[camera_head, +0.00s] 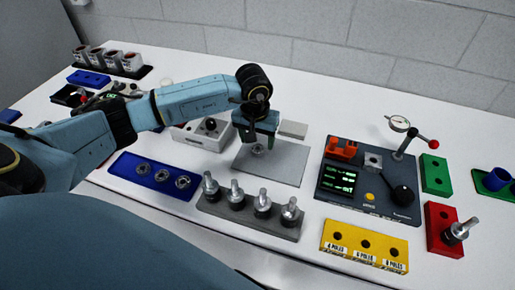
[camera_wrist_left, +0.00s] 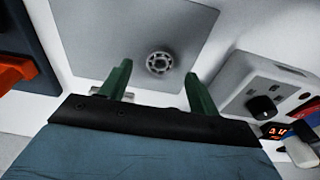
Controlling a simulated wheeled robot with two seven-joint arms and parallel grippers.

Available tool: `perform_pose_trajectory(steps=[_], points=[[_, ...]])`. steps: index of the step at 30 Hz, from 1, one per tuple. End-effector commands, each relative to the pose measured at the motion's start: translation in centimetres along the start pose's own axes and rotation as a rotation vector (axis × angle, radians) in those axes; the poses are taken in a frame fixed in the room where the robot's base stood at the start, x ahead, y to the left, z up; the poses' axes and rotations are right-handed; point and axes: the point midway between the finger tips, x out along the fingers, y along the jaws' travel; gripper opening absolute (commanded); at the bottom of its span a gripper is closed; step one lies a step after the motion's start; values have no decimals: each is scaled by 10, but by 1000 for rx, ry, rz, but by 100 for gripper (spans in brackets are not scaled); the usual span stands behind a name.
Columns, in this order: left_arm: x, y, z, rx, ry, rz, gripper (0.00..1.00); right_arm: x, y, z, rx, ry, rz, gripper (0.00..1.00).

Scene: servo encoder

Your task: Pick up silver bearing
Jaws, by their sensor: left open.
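A silver bearing (camera_head: 257,149) lies on the grey plate (camera_head: 285,165) in the middle of the table. It also shows in the left wrist view (camera_wrist_left: 159,62), flat on the plate (camera_wrist_left: 100,35). My left gripper (camera_head: 257,135) is over the plate, close to the bearing. In the left wrist view its two green fingers (camera_wrist_left: 159,82) are spread apart, with the bearing showing beyond the gap and nothing held. Other silver rings sit in a blue tray (camera_head: 130,168) to the left. My right gripper is not seen.
A grey rack (camera_head: 245,223) with several silver-topped parts stands in front of the plate. A white box (camera_head: 190,134) is behind left; a yellow block (camera_head: 365,245) is front right.

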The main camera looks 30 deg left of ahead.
Motion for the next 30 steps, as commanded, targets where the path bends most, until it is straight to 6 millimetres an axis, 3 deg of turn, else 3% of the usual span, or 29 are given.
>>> perform_pose_trajectory(steps=[6, 14, 25, 30], points=[[27, 0, 1, 0, -1, 1, 62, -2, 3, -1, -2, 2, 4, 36], [30, 0, 0, 1, 0, 1, 62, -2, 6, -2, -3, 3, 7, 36], [30, 0, 0, 0, 0, 1, 15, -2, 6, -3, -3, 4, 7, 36], [29, 0, 0, 0, 1, 1, 12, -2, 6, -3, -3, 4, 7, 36]])
